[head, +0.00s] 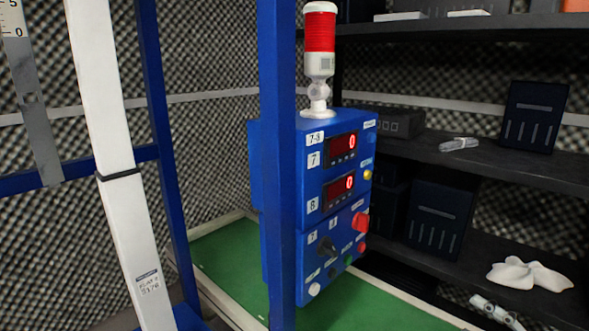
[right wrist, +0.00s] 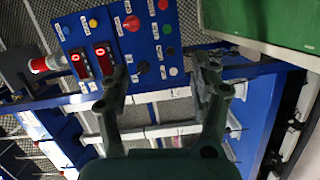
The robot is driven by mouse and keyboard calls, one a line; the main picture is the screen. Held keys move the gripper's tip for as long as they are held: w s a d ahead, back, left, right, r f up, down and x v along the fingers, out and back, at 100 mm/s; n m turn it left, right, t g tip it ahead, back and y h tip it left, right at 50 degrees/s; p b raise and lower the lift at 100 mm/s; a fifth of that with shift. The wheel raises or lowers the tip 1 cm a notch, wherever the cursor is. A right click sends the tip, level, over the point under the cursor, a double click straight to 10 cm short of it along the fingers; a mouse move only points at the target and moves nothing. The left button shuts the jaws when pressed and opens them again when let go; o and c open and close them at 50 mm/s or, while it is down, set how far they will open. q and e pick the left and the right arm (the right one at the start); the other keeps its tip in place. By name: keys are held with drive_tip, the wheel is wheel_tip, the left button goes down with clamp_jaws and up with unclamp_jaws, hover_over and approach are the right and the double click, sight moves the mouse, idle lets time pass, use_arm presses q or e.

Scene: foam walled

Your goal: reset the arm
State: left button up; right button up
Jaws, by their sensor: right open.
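My right gripper (right wrist: 160,75) shows in the right wrist view with its two dark fingers spread wide apart and nothing between them. Beyond the fingers is a blue control box (right wrist: 125,35), which looks turned on its side in this view. The same control box (head: 313,200) stands upright in the middle of the head view, with two red displays both reading 0, a red knob, a black switch and several buttons. I cannot tell how far the fingers are from the box. Neither gripper shows in the head view, and my left gripper is in no view.
A red and white signal light (head: 319,60) stands on the box. A blue post (head: 277,130) passes in front of it. A white slanted bar (head: 115,170) is at the left. Dark shelves (head: 470,165) with boxes and white gloves (head: 529,274) are at the right.

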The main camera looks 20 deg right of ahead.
drive_tip(key=s+a+f+m+g+h, duration=0.2)
drive_tip(key=s+f+m+g, duration=0.15)
drive_tip(key=f, duration=0.55)
drive_tip(key=s+a+f+m+g+h, duration=0.15)
drive_tip(key=s+f+m, duration=0.3)
drive_tip(key=f, duration=0.45)
drive_tip(key=s+a+f+m+g+h, duration=0.25)
drive_tip(key=s+f+m, duration=0.2)
drive_tip(key=f, duration=0.55)
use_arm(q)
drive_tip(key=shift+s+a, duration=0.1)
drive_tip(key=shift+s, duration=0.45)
use_arm(e)
drive_tip(key=s+a+f+m+g, duration=0.2)
drive_tip(key=s+f+g, duration=0.1)
drive_tip(key=s, duration=0.3)
drive_tip(key=s+a+f+m+g, duration=0.2)
drive_tip(key=s+f, duration=0.1)
drive_tip(key=s, duration=0.4)
drive_tip(key=s+a+f+m+g+y, duration=0.1)
drive_tip(key=s+a+f+m+g, duration=0.1)
drive_tip(key=s, duration=0.4)
drive_tip(key=shift+s+a+f+g, duration=0.4)
drive_tip(key=shift+f+g, duration=0.1)
drive_tip(key=shift+g, duration=0.35)
drive_tip(key=shift+w, duration=0.1)
